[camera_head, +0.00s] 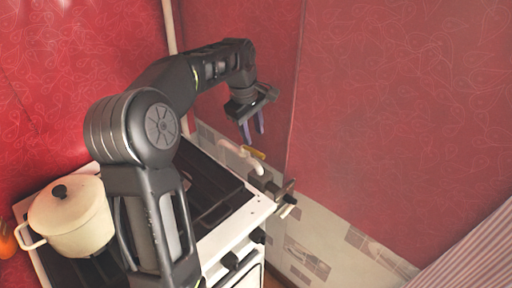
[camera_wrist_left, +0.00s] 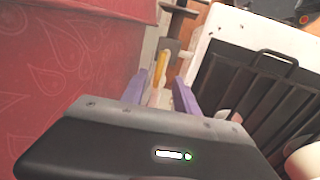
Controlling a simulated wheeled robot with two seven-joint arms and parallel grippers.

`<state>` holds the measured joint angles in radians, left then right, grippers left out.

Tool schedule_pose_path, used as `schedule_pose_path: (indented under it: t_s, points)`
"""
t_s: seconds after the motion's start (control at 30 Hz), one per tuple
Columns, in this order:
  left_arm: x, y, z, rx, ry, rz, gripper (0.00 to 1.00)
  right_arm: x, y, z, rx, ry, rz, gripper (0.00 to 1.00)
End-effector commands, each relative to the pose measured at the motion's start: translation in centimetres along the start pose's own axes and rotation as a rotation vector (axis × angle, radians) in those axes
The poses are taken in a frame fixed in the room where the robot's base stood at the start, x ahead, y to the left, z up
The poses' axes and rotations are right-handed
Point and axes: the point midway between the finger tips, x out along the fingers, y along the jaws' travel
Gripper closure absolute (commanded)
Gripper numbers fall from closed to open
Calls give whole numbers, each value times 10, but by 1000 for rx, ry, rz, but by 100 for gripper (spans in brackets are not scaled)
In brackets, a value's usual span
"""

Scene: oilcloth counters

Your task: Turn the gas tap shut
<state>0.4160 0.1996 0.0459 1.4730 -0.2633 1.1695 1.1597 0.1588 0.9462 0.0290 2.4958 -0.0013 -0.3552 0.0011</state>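The gas tap's yellow lever (camera_head: 253,152) shows in the head view beside a pale pipe (camera_head: 227,146) on the wall behind the stove. My left gripper (camera_head: 252,131) is just above the lever, pointing down, with its two purple fingers apart. In the left wrist view, the yellow lever (camera_wrist_left: 160,67) appears in line with the gap between the fingers of the left gripper (camera_wrist_left: 159,92). I see nothing held, and I cannot tell whether a finger touches the lever. My right gripper is in neither view.
A white stove (camera_head: 237,238) with dark grates stands below my left arm. A cream lidded pot (camera_head: 72,220) sits on its left part. A grey fitting (camera_head: 263,184) is close to the tap, by the stove's back corner. Red patterned walls rise behind.

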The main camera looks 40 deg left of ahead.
Motion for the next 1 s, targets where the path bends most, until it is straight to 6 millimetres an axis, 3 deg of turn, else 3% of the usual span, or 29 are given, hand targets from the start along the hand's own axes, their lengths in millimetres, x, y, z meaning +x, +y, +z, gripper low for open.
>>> schedule_pose_path:
  t_s: [0.5, 0.87, 1.0]
  points:
    - [68, 0, 0, 0, -1, -2, 64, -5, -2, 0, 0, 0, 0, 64]
    - [74, 0, 0, 0, 0, 0, 64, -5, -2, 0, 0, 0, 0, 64]
    - [74, 0, 0, 0, 0, 0, 75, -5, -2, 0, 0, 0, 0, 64]
